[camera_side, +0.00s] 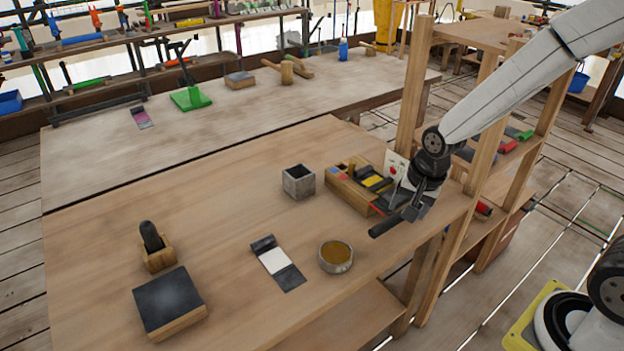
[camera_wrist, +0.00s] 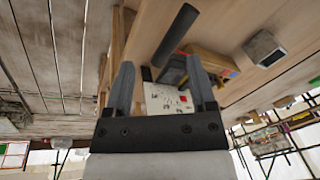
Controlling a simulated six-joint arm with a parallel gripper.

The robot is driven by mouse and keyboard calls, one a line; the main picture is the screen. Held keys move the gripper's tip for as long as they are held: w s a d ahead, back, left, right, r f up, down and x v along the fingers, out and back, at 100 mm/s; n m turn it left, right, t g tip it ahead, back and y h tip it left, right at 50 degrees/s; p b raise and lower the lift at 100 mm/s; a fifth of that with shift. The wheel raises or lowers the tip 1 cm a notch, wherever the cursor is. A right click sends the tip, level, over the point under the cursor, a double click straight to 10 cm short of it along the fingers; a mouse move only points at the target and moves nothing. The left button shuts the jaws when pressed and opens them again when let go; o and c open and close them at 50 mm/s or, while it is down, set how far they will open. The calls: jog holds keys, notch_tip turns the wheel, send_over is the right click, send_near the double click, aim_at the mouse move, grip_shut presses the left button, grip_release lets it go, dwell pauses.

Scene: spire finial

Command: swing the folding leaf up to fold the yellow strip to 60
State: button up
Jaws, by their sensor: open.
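The folding device (camera_side: 345,190) is a wooden base with coloured parts on the right of the workbench. Yellow pieces (camera_side: 372,181) show on it; I cannot tell which is the strip. A dark bar-shaped handle (camera_side: 385,226) sticks out at its near side, and it also shows in the wrist view (camera_wrist: 175,36). The folding leaf and its angle are partly hidden by my gripper (camera_side: 412,212). In the wrist view my gripper (camera_wrist: 162,78) is open, its fingers apart, with a white marked card (camera_wrist: 165,101) seen between them. I cannot tell if it touches the handle.
A grey square pot (camera_side: 298,182), a round tin (camera_side: 336,257), a white-and-dark sheet (camera_side: 276,264), a dark-topped block (camera_side: 169,302) and a black tool in a holder (camera_side: 154,245) stand on the bench. A wooden shelf post (camera_side: 410,85) rises close behind my gripper.

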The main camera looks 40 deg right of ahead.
aim_at(388, 222)
jog(key=w+m, duration=0.1)
jog(key=m, duration=0.1)
jog(key=w+d+f+m, duration=0.1)
jog(key=m, duration=0.1)
jog(key=w+m, duration=0.1)
jog(key=m, duration=0.1)
jog(key=shift+w+d+f+m, duration=0.2)
jog(key=shift+w+f+m, duration=0.1)
jog(key=shift+w+m, duration=0.1)
jog(key=shift+f, duration=0.2)
jog(key=shift+x, duration=3.75)
grip_shut()
